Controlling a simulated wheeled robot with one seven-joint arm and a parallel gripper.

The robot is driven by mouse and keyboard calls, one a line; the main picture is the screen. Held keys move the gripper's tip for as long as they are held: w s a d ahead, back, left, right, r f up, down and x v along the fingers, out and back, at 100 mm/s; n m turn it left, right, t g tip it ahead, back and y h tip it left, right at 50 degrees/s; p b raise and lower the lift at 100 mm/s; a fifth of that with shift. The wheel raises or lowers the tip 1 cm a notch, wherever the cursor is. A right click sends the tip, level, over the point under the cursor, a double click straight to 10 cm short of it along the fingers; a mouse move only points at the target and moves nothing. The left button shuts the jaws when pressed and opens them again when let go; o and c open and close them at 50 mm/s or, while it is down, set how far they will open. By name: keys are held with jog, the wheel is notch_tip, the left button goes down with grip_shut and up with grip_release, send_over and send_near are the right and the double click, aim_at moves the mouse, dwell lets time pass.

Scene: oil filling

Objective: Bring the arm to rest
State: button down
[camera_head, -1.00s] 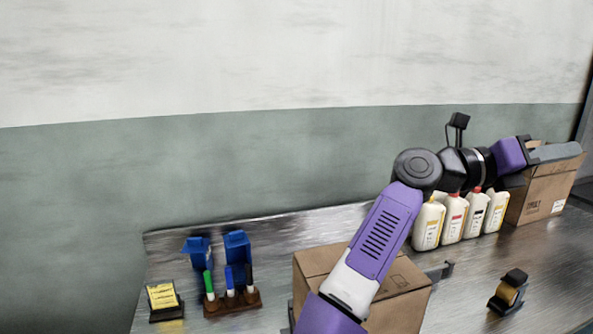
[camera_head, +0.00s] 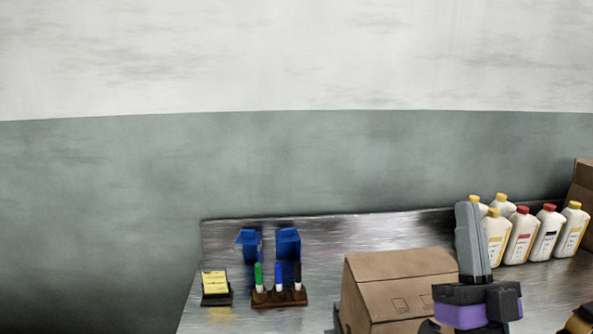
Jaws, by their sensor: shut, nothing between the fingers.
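My gripper (camera_head: 468,207) is at the lower right, pointing up, with its grey fingers together and nothing held. It is in front of the metal table (camera_head: 350,233), at the right side of a closed cardboard box (camera_head: 390,285), and overlaps the bottles in the picture. Its purple and black wrist shows at the bottom edge.
Several white bottles (camera_head: 521,238) with yellow and red caps stand at the right, beside another box (camera_head: 582,188). A marker rack (camera_head: 279,299), blue holders (camera_head: 288,243) and a yellow note pad (camera_head: 214,282) stand at the left. The wall behind is bare.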

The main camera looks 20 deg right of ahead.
jog(key=s+a+f+n+g+y, duration=0.2)
jog(key=a+f+n+y, duration=0.15)
jog(key=f, duration=0.25)
jog(key=s+a+f+n+g+y, duration=0.1)
jog(key=s+a+f+n+y, duration=0.1)
jog(key=s+a+f+y, duration=0.3)
jog(key=a+f+n+g+y, duration=0.2)
jog(key=f+n, duration=0.1)
jog(key=f, duration=0.5)
jog(key=s+a+f+g, duration=0.3)
jog(key=s+f, duration=0.3)
jog(key=s, duration=0.3)
jog(key=s+a+f+g, duration=0.3)
jog(key=s+f, duration=0.2)
jog(key=s, duration=0.3)
jog(key=shift+s+a+f+g+y, duration=0.15)
jog(key=shift+s+f+g+y, duration=0.15)
jog(key=shift+s+f+y, duration=0.1)
jog(key=shift+w+m, duration=0.1)
jog(key=shift+m, duration=0.15)
